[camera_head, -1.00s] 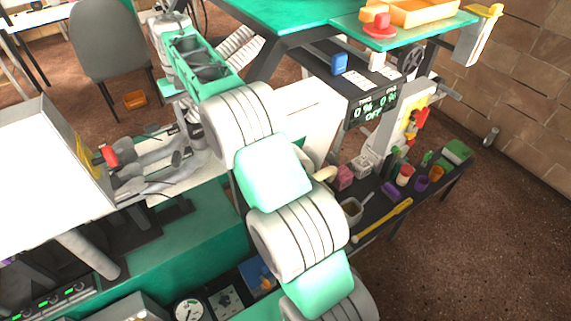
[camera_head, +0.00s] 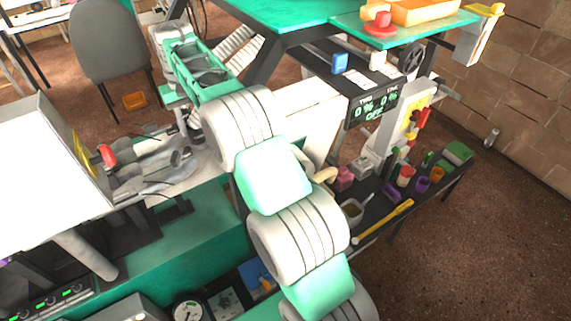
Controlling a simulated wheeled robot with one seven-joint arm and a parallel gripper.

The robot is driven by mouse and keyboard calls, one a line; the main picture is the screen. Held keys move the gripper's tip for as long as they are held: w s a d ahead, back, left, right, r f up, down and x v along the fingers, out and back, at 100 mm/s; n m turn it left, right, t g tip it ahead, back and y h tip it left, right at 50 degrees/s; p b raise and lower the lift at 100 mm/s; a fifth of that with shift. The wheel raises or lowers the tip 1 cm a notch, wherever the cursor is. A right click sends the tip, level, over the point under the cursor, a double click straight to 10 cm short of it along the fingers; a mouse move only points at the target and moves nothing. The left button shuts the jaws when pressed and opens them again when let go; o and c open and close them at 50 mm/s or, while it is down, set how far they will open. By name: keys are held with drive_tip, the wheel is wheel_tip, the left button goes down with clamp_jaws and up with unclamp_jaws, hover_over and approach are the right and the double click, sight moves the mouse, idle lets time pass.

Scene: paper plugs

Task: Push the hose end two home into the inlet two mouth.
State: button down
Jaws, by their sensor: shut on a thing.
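My gripper (camera_head: 188,130) is at the far end of my arm, left of the upper middle, beside the grey machine bed. It is small, and my own wrist and arm links partly cover it. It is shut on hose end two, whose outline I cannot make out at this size. Grey cylindrical fittings (camera_head: 150,165) lie on the pale bed just left of and below the gripper. I cannot tell which of them holds the inlet two mouth, nor whether the hose end touches it.
A white box-like cover (camera_head: 40,180) and a red knob (camera_head: 107,155) stand left of the fittings. A dark shelf (camera_head: 375,215) with cups, blocks and a yellow-handled tool lies to the right. A grey chair (camera_head: 112,45) stands behind. Brown floor is open at right.

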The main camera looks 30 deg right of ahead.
drive_tip(key=shift+f, duration=0.5)
drive_tip(key=c, duration=0.7)
unclamp_jaws()
wheel_tip(320, 180, up, 3)
drive_tip(key=shift+f+p, duration=0.2)
drive_tip(key=shift+p, duration=0.95)
drive_tip(key=shift+r, duration=0.65)
drive_tip(key=shift+r, duration=0.15)
